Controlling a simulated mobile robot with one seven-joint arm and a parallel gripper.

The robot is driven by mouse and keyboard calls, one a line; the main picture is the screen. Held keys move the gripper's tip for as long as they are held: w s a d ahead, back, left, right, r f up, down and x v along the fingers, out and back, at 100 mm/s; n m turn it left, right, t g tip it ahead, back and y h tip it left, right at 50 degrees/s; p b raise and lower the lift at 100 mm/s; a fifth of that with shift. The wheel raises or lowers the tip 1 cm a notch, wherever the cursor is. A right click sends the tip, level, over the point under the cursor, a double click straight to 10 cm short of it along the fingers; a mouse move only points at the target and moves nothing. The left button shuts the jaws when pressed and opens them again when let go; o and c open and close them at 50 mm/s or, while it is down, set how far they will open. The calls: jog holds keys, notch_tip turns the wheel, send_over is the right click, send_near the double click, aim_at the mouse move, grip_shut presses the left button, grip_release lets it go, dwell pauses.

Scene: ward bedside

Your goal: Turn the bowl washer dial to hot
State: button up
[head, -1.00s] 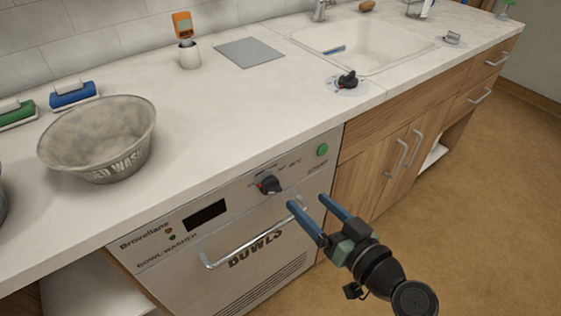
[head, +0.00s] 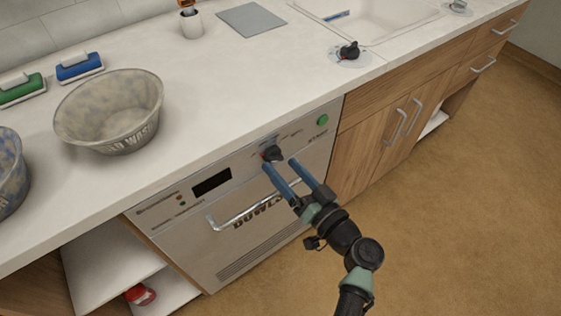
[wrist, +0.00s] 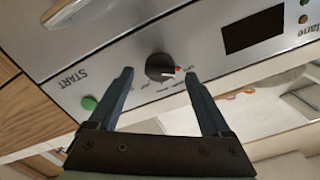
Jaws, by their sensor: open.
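The bowl washer (head: 222,238) is a grey front-panel machine under the counter, with a bar handle and a dark display. Its dial (head: 272,153) is a black knob with a red mark, near the top of the panel. In the wrist view the dial (wrist: 160,67) sits between and just beyond my fingertips, its red mark toward the right of the picture. The lettering around it is too small to read. My gripper (head: 280,164) is open and empty, its two blue fingers pointing at the panel close to the dial. I see no clear contact.
A green START button (head: 322,120) is right of the dial. The washer's handle (head: 250,208) juts out below. Another black knob (head: 349,50) is on the counter by the sink (head: 370,20). A mottled bowl (head: 110,112) stands on the counter. Open floor lies to the right.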

jog(key=shift+x, duration=1)
grip_shut()
